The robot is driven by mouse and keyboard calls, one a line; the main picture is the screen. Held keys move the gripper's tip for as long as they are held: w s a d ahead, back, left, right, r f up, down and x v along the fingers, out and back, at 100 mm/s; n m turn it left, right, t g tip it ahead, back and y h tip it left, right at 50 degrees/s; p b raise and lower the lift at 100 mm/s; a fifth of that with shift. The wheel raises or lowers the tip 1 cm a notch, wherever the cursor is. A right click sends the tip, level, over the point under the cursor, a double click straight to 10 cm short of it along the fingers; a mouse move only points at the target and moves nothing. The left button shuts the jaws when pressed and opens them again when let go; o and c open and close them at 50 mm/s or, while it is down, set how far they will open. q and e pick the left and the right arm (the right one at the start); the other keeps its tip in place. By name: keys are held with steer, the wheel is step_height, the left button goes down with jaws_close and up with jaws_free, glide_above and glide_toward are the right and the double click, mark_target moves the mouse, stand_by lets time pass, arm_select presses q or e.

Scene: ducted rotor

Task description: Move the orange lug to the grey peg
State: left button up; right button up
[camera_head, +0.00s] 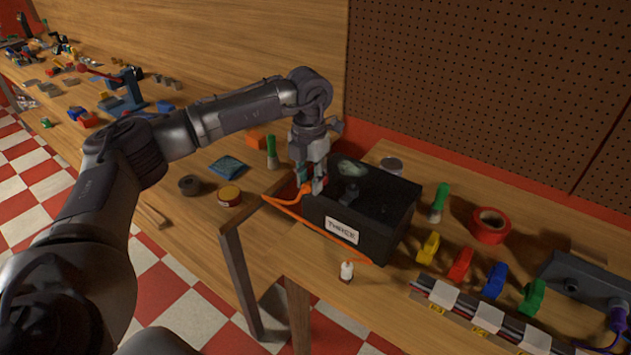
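My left gripper (310,187) reaches down at the left end of a black box (385,225) with a white label. An orange cable (343,232) runs along the front of the box and loops up to the gripper's fingers. Its orange end, which looks like the orange lug (304,191), is at the fingertips and partly hidden by them. I cannot tell whether the fingers are closed on it. My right gripper is not in view.
Right of the box are a green-handled brush (439,203), a red tape roll (490,226) and several coloured clips along a dark rail (470,318). A round tin (229,195) sits left, near the bench edge.

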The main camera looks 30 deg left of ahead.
arm_select(q)
jaws_close()
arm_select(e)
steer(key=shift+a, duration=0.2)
arm_select(q)
steer(key=shift+s+a, duration=0.1)
steer(key=shift+s, duration=0.3)
steer(key=shift+s+a, duration=0.1)
steer(key=shift+s, duration=1.4)
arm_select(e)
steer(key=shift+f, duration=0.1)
arm_select(q)
steer(key=shift+r, duration=0.1)
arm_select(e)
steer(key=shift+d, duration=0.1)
arm_select(q)
steer(key=shift+s+r+p, duration=0.25)
steer(key=shift+r+p, duration=0.15)
steer(key=shift+r, duration=0.3)
steer(key=shift+s+r+p, duration=0.25)
steer(key=shift+r+p, duration=0.1)
steer(key=shift+r, duration=0.35)
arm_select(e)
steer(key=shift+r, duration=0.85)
